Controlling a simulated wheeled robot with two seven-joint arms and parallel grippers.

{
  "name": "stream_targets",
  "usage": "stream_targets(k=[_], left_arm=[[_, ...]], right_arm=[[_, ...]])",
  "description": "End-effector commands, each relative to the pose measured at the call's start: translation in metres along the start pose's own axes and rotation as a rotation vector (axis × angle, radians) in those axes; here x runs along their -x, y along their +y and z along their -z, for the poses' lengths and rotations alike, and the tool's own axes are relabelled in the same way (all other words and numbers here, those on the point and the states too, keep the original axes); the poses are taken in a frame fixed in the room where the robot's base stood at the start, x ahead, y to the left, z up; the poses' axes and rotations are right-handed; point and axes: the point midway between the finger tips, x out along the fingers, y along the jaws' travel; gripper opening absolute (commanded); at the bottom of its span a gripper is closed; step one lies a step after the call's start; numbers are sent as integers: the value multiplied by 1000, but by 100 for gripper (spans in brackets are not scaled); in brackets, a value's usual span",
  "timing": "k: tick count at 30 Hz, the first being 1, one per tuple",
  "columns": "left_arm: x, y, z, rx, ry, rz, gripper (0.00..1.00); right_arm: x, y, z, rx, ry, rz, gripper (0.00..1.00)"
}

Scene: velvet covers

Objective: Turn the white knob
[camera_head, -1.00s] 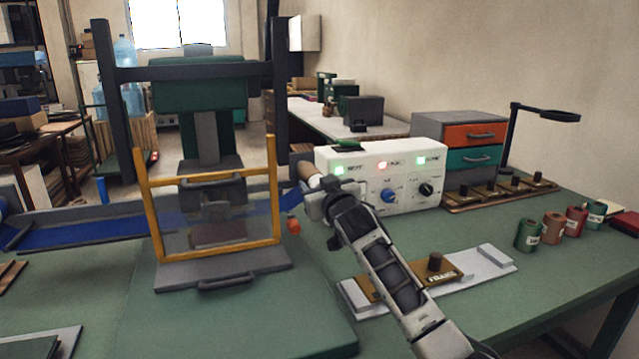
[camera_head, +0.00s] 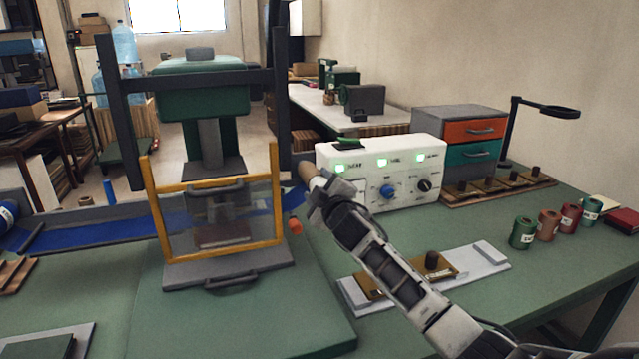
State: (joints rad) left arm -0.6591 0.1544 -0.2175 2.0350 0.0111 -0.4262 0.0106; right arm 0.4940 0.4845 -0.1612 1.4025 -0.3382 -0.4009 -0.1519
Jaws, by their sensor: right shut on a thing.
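The white control box (camera_head: 404,162) stands on the green bench, with a blue knob (camera_head: 387,191) and a black knob (camera_head: 424,185) on its front. Its three lamps glow green. My right gripper (camera_head: 322,186) is at the left end of the box front, shut at the white knob's place. The gripper and wrist cover the white knob, so its angle cannot be seen. My left gripper is not in view.
A press with a yellow-framed clear guard (camera_head: 278,205) stands left of my right gripper. A brown cylindrical piece (camera_head: 307,170) is close beside the gripper. A brass plate (camera_head: 448,267) lies under my forearm. Several spools (camera_head: 522,233) stand at right.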

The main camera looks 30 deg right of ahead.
Motion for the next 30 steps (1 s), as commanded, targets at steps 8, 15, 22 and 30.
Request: stream_targets(k=[8,15,22,30], left_arm=[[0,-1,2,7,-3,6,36],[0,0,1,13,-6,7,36],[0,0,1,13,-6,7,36],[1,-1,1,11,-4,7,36]], right_arm=[[0,0,0,114,1,0,31],[0,-1,0,143,1,0,31],[0,-1,0,144,1,0,31],[0,-1,0,142,1,0,75]])
